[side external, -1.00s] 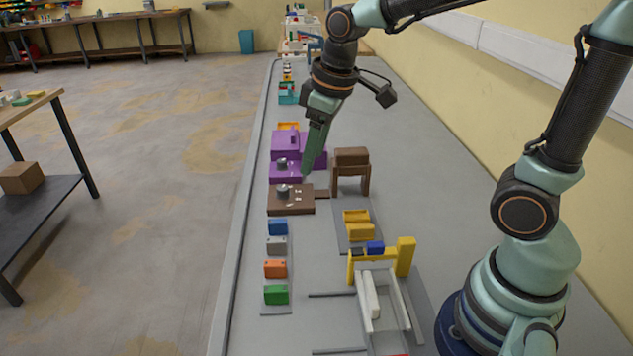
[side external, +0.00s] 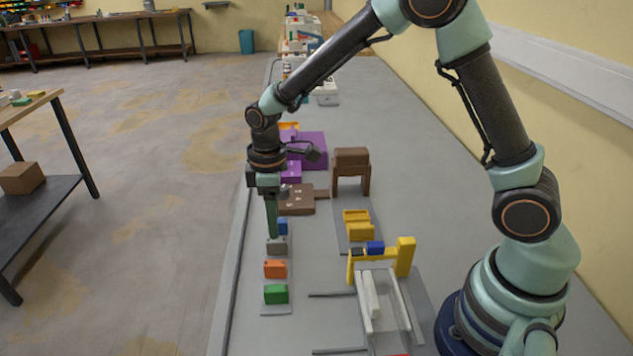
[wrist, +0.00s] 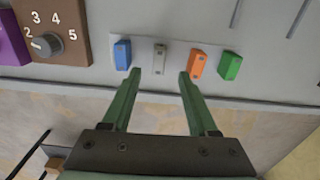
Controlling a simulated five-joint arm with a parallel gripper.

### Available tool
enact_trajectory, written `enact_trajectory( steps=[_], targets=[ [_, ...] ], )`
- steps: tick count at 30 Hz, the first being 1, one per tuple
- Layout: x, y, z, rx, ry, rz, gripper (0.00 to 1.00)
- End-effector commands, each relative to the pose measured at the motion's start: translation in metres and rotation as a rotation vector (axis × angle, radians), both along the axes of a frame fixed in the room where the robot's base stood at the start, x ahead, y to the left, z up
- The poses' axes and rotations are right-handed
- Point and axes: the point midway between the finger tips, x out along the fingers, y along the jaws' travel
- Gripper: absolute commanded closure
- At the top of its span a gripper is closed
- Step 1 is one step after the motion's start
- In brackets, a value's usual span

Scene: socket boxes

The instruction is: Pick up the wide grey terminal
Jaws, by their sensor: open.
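The grey terminal (side external: 277,246) sits in the row on the table's left side, between a blue terminal (side external: 282,226) and an orange terminal (side external: 275,269). A green terminal (side external: 276,293) is at the near end. In the wrist view the grey terminal (wrist: 160,59) stands just beyond my gripper (wrist: 157,80), roughly centred between its two fingers. The fingers are apart and empty. In the side view my gripper (side external: 272,236) points down at the grey terminal and partly covers it and the blue one. I cannot tell whether it touches either.
A brown box with a numbered dial (wrist: 60,32) stands at the row's far end, with a purple box (side external: 308,150) behind it. A yellow frame with white rails (side external: 405,257) is to the right. The table edge runs close on the left.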

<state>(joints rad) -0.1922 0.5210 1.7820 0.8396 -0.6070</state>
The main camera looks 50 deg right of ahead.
Motion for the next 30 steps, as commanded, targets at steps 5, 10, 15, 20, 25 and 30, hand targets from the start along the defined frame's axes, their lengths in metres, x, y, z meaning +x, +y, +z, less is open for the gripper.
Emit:
enact_trajectory(
  steps=[5,10,15,20,25,30],
  targets=[
    [0.000,0.000,-0.015,-0.001,0.001,-0.001,0.41],
    [0.000,-0.001,-0.031,-0.001,0.004,-0.002,0.41],
    [0.000,-0.002,-0.056,-0.001,0.004,-0.002,0.41],
    [0.001,-0.002,-0.068,0.000,0.000,-0.002,0.41],
    [0.001,-0.001,-0.068,0.000,-0.001,-0.002,0.41],
    [0.001,-0.001,-0.068,0.000,-0.001,-0.002,0.83]
  ],
)
